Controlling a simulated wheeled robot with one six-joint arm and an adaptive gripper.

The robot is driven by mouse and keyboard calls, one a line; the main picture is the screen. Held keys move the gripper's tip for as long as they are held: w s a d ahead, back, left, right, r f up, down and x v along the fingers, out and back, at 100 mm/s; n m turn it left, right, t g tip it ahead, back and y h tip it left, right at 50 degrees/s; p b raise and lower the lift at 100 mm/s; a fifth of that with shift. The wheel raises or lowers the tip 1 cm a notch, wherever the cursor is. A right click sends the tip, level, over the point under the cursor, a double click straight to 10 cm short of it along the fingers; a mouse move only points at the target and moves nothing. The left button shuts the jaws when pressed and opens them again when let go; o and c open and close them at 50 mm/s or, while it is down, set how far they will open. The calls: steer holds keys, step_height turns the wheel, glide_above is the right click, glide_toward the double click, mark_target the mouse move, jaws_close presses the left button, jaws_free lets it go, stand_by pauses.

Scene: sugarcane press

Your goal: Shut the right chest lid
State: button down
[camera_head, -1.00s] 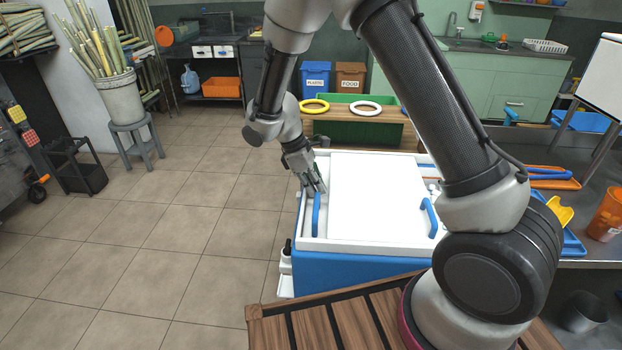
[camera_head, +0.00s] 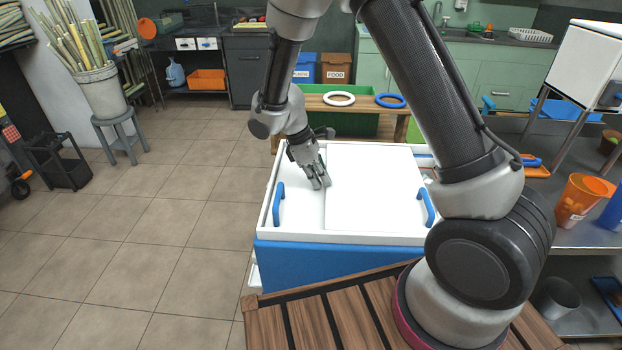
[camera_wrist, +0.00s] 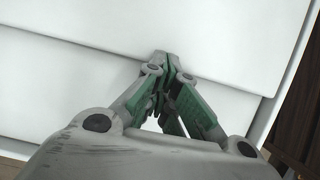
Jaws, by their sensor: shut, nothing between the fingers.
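The white chest with a blue front (camera_head: 335,262) stands ahead of me. Its right lid (camera_head: 375,180) is a flat white panel with a blue handle (camera_head: 427,207) near its right side. The left lid (camera_head: 300,205) lies lower and has its own blue handle (camera_head: 279,203). My gripper (camera_head: 318,184) is shut and empty, pointing down at the left edge of the right lid. In the wrist view its fingertips (camera_wrist: 165,66) meet that lid edge (camera_wrist: 80,46) and appear to touch it. My arm hides part of the chest's right side.
A wooden slatted surface (camera_head: 325,325) lies in front of the chest. A metal counter with an orange cup (camera_head: 580,200) is at the right.

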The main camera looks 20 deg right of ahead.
mark_target(358, 186)
steer(key=s+d, duration=0.1)
steer(key=d, duration=0.2)
steer(key=s+d, duration=0.1)
steer(key=d, duration=0.2)
steer(key=s+d, duration=0.1)
steer(key=d, duration=0.2)
steer(key=shift+s+d, duration=0.1)
steer(key=shift+d, duration=0.05)
